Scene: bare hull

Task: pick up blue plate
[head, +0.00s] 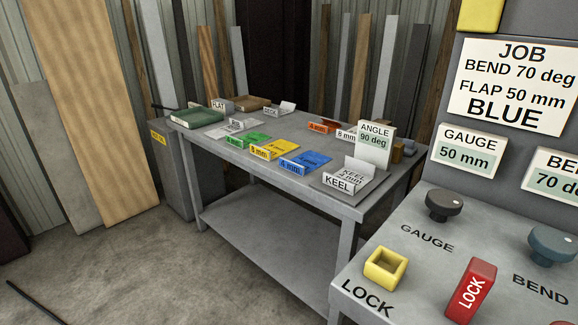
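The blue plate (311,158) lies on the grey metal workbench (340,203), near its front edge and right of the middle. A blue label tab (291,166) with dark lettering, too small to read surely, stands at its front. A yellow plate (279,147) is just left of it, and the keel piece (357,173) with its KEEL label is to its right. My gripper is not in view.
A green plate (256,138) and a green box (195,117) are further left on the bench. The ANGLE 90 deg sign (375,143) stands behind the keel piece. A control console (440,275) with knobs and a red LOCK lever (470,290) fills the right.

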